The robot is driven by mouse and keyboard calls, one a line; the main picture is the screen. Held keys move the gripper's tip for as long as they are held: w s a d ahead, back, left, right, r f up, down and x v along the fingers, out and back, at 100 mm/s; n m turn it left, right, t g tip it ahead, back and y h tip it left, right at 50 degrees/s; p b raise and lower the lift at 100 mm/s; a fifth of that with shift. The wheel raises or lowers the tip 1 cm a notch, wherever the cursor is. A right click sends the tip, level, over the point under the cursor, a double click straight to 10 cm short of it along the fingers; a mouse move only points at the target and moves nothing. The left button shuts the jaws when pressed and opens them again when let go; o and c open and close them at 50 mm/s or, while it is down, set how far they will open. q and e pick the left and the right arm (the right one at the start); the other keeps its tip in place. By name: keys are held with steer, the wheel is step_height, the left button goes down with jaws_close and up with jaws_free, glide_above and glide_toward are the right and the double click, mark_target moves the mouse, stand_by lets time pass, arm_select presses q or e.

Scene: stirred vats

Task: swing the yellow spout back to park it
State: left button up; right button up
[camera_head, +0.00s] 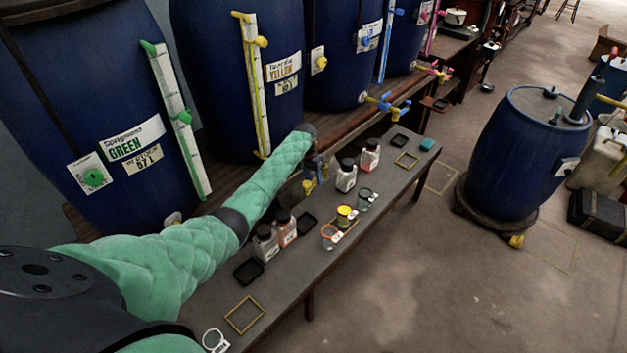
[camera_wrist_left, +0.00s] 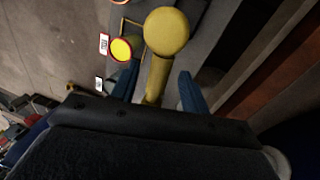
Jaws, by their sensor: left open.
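The yellow spout (camera_wrist_left: 156,78) shows in the left wrist view as a stem with a round knob at its end. My left gripper (camera_wrist_left: 158,82) is open, with one blue finger on each side of the stem; I cannot tell whether either touches it. In the head view my left gripper (camera_head: 316,170) is at the bench's back edge, in front of the vat labelled YELLOW (camera_head: 235,70). A small yellow part of the spout (camera_head: 308,187) shows beside the fingers; the gripper and forearm hide the rest.
The narrow grey bench (camera_head: 285,285) holds white bottles (camera_head: 346,176), black trays and a jar with yellow contents (camera_head: 344,212), also in the left wrist view (camera_wrist_left: 121,50). Blue-handled and pink taps stick out farther right. A blue drum (camera_head: 520,150) stands on the open floor.

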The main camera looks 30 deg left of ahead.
arm_select(q)
step_height(320, 180, up, 7)
steer(key=a+b, duration=0.1)
steer(key=shift+a+f+b, duration=0.2)
steer(key=shift+b, duration=0.15)
arm_select(e)
steer(key=r, duration=0.1)
steer(key=w+a+r, duration=0.1)
steer(key=r, duration=0.1)
steer(key=w+r, duration=0.1)
steer(key=shift+a+r, duration=0.15)
steer(key=shift+a, duration=0.25)
arm_select(q)
steer(key=shift+w, duration=0.1)
steer(key=shift+c, duration=0.4)
